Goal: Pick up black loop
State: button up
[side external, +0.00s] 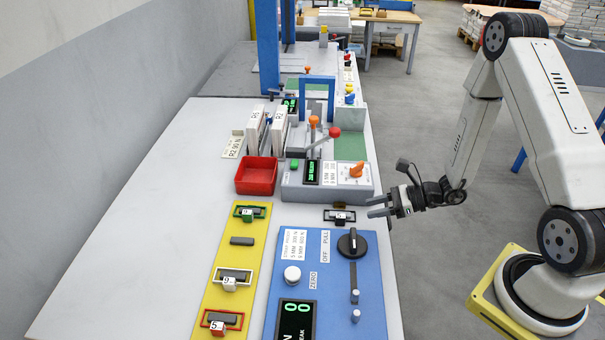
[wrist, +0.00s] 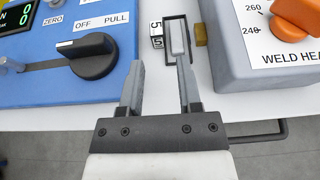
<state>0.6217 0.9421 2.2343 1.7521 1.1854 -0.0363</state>
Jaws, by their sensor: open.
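The black loop (side external: 340,217) is a small rectangular frame with a pale grey bar inside and a white numbered tag. It lies on the white table between the blue panel and the grey weld unit. In the wrist view the black loop (wrist: 168,18) is at the top, right of centre, with the tag cube (wrist: 157,36) at its left. My gripper (side external: 373,207) is open and empty, just right of the loop at the table's edge. In the wrist view my gripper (wrist: 159,72) has its right finger overlapping the loop's near end; whether they touch cannot be told.
The blue panel (side external: 332,270) has a black knob (side external: 351,243). The grey weld unit (side external: 290,192) has an orange knob and levers. A brass-coloured block (wrist: 201,34) sits beside the loop. A yellow strip (side external: 227,262) holds green, white and red loops. A red bin (side external: 256,176) stands behind.

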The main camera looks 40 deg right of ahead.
aim_at(342, 216)
jog(key=shift+x, duration=1.25)
jog(key=shift+a+f, duration=0.1)
jog(key=shift+x, duration=2.55)
jog(key=shift+s+a, duration=0.1)
grip_shut()
